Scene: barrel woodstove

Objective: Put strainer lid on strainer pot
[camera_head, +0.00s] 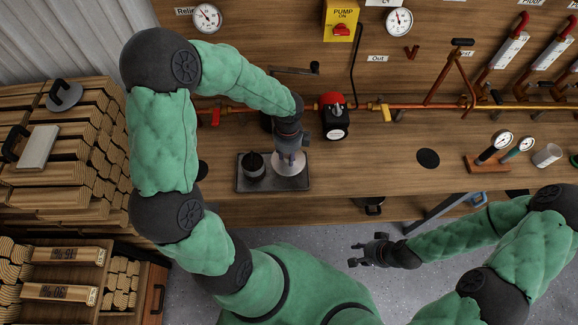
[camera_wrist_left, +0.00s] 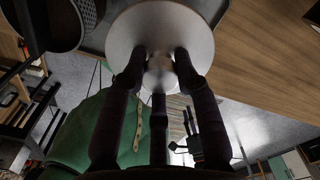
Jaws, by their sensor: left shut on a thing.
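The strainer lid (camera_head: 287,168) is a pale, round metal disc with a central knob. My left gripper (camera_head: 289,155) is shut on that knob and holds the lid over the right part of the dark tray (camera_head: 273,185). The left wrist view shows the fingers (camera_wrist_left: 160,68) around the knob, with the lid (camera_wrist_left: 127,35) beyond. The strainer pot (camera_head: 253,168), a dark cylinder, stands on the left part of the tray, beside the lid. The pot (camera_wrist_left: 52,25) also shows at the upper left of the wrist view. My right gripper (camera_head: 355,254) is open and empty, in front of the bench.
The wooden bench (camera_head: 375,178) is mostly clear right of the tray, with a black disc (camera_head: 428,158) on it. A gauge stand (camera_head: 487,161) and a white cup (camera_head: 547,155) are farther right. A copper pipe with a red-and-black pump (camera_head: 334,117) runs behind the tray.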

